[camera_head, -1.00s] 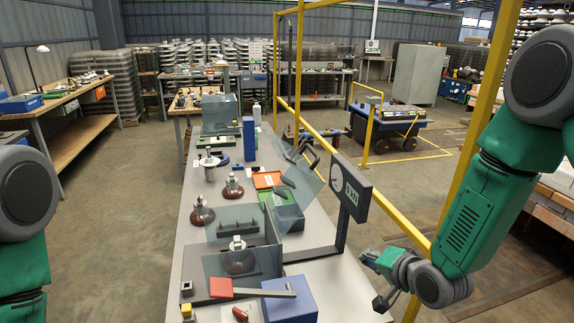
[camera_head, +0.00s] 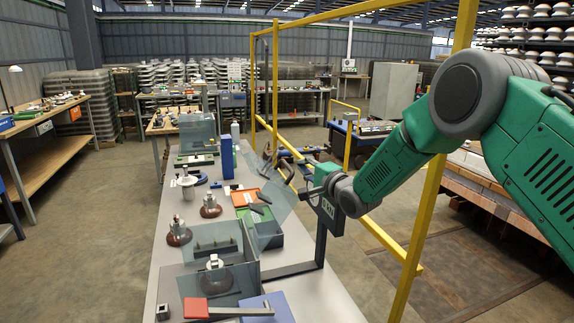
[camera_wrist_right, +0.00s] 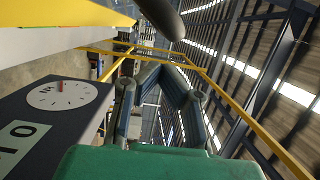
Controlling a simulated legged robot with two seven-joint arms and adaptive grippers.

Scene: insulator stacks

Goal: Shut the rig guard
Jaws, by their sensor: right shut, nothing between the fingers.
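The rig stands at the near end of the long grey bench (camera_head: 325,300), with clear panels (camera_head: 168,287) around a brown insulator with a metal cap (camera_head: 214,277). A tilted clear pane (camera_head: 272,232), apparently the raised guard, leans up and right beside the rig, with a dark bar (camera_head: 259,209) near it. My right gripper (camera_head: 314,181) is shut and empty, above the bench's right side by the dark gauge box (camera_head: 328,213) on its post. My left gripper is out of view.
A red block on a grey bar (camera_head: 196,308) and a blue box (camera_head: 268,307) are at the bench's near end. Brown insulators (camera_head: 178,235) stand farther along. A yellow frame (camera_head: 421,230) runs along the bench's right side, close to my right arm.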

